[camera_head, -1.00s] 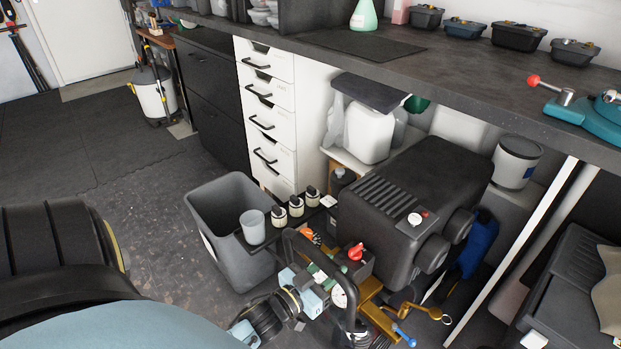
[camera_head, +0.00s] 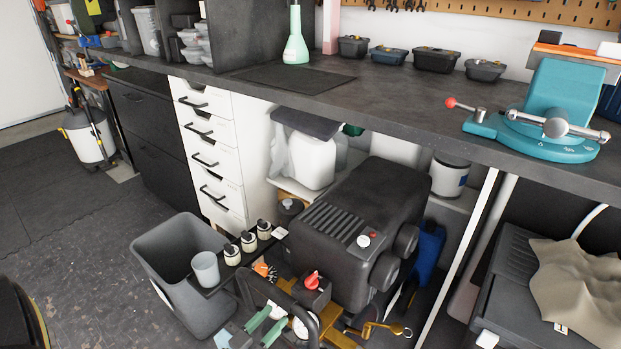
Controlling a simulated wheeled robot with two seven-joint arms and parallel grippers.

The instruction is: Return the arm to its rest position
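My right gripper is not in view.
The workbench (camera_head: 400,97) carries a teal vise (camera_head: 560,115). Floor (camera_head: 75,245) is open at left.

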